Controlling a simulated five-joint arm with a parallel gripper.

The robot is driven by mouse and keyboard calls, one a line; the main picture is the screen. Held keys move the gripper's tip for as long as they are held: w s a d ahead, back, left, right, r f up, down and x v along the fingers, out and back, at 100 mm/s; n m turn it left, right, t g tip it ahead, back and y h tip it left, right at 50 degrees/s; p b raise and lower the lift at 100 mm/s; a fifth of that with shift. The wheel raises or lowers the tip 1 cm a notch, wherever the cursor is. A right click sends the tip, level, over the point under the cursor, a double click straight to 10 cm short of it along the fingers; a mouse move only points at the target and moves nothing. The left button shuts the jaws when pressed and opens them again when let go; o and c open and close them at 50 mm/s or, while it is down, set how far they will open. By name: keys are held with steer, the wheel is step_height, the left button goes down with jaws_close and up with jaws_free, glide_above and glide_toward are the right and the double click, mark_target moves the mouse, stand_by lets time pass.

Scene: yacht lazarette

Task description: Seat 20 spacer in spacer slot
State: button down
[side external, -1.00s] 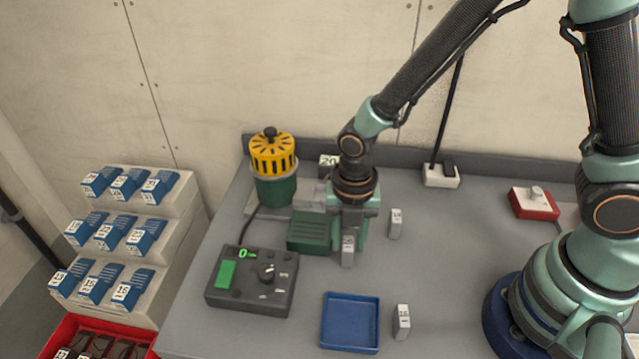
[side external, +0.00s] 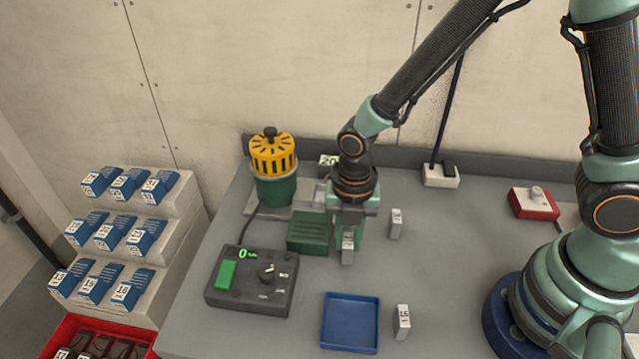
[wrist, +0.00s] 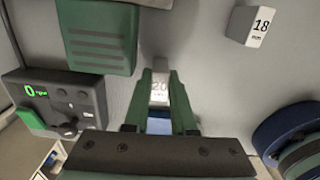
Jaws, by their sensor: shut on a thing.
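My gripper (side external: 347,240) is shut on the pale grey 20 spacer (side external: 348,256), just right of the green ribbed block. In the wrist view the spacer (wrist: 160,88) sits between the green fingers, its "20" label facing the camera. The spacer looks upright in the side view. I cannot tell whether its lower end touches anything. The machine has a green ribbed block (side external: 308,231) and a green motor with a yellow slotted cap (side external: 272,155). I cannot make out the spacer slot; my gripper and wrist cover part of the machine. A "20" sign (side external: 327,160) shows behind.
An 18 spacer (wrist: 252,26) stands right of my gripper. Another spacer (side external: 403,322) stands beside the empty blue tray (side external: 350,348). A grey control box (side external: 250,281) reads 0. A red switch box (side external: 534,203) is at the right. Bench between is clear.

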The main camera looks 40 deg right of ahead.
mark_target(348, 238)
step_height(348, 238, up, 18)
steer(key=w+d+r, duration=0.1)
steer(key=w+d, duration=0.2)
steer(key=w, duration=0.5)
steer(key=w+d+r, duration=0.1)
steer(key=w+d, duration=0.1)
steer(key=w, duration=0.5)
steer(key=shift+m, duration=0.3)
step_height(348, 238, down, 19)
steer(key=shift+d+f, duration=0.1)
steer(key=shift+f, duration=0.1)
steer(key=shift+f, duration=0.15)
